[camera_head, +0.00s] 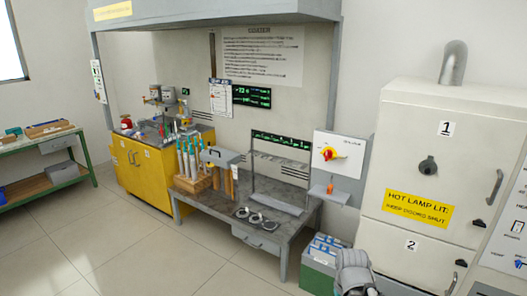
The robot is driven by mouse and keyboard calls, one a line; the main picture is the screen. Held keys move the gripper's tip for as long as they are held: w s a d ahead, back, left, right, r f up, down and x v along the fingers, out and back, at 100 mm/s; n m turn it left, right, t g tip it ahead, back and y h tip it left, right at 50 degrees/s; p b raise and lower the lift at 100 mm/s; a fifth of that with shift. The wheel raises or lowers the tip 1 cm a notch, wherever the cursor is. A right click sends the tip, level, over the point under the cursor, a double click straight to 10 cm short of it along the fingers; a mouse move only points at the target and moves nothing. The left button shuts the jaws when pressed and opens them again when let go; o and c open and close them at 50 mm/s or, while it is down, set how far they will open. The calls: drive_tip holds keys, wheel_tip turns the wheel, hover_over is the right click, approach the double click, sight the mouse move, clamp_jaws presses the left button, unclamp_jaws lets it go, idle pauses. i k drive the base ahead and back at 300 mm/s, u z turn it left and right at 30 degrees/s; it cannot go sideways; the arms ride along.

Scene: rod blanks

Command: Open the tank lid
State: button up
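A grey box-like tank lid (220,155) with a dark handle on top is at the back left of the low grey bench, beside upright rods. It looks closed; the tank body under it is mostly hidden or too small to make out. Several rods (187,158) with pale blue upper parts stand upright in a wooden block (190,184) just left of the lid. A grey rounded part of my arm shows at the bottom right, well away from the lid. My gripper's fingers do not show.
The low grey bench (205,210) carries round dark-and-white items (258,219) at its front. A yellow cabinet (155,175) stands left, a green-and-white box (320,262) right of the bench. A tall white cabinet (400,140) fills the right. Tiled floor in front is clear.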

sight(225, 158)
drive_tip(key=u, duration=0.25)
drive_tip(key=i, duration=1.95)
drive_tip(key=u, duration=0.6)
drive_tip(key=i, duration=1.5)
drive_tip(key=u, duration=0.25)
